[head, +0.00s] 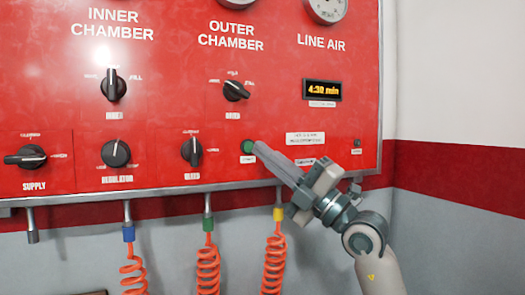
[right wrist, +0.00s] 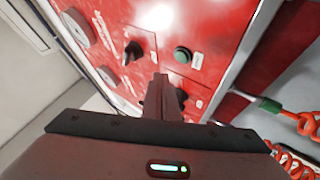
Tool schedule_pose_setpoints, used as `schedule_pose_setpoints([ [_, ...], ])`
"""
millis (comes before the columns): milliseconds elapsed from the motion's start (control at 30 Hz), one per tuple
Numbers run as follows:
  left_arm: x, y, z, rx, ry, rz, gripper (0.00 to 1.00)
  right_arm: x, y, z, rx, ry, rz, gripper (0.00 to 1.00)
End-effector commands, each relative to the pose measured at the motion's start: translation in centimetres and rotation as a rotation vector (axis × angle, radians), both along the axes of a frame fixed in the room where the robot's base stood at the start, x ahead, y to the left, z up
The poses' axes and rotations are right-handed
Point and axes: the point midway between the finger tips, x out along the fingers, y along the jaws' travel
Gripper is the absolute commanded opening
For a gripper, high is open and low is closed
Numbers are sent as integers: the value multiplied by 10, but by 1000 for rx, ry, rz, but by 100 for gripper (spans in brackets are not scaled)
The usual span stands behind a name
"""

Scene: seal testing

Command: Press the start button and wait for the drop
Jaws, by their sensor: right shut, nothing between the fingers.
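The green start button (head: 247,147) is on the lower part of the red panel, below the outer chamber knob. My right gripper (head: 259,150) comes in from the lower right with its fingers shut and empty. Its fingertips are right beside the button's right edge in the head view; I cannot tell if they touch it. In the right wrist view the button (right wrist: 182,55) shows uncovered, beyond and to the right of the shut fingertips (right wrist: 160,78). The amber display (head: 322,90) under LINE AIR reads 4:30 min. My left gripper is not in view.
The red panel (head: 180,70) carries several black knobs, among them the bleed knob (head: 192,151) left of the button. Gauges are at the top. Orange coiled hoses (head: 208,265) hang below the panel's metal edge, one close to my right wrist.

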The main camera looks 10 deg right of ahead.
Motion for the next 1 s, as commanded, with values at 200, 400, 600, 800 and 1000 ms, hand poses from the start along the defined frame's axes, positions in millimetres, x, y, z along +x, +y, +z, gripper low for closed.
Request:
schedule_pose_setpoints([
  [200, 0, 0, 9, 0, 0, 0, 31, -18, -3, 1, 1, -1, 0, 0],
  [400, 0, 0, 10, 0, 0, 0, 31, -24, -5, 0, 0, 0, -1, 0],
  [600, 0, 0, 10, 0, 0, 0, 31, -24, -5, 0, 0, 0, -1, 0],
  [800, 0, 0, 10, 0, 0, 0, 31, -24, -5, 0, 0, 0, -1, 0],
  [1000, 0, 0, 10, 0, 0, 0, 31, -24, -5, 0, 0, 0, -1, 0],
])
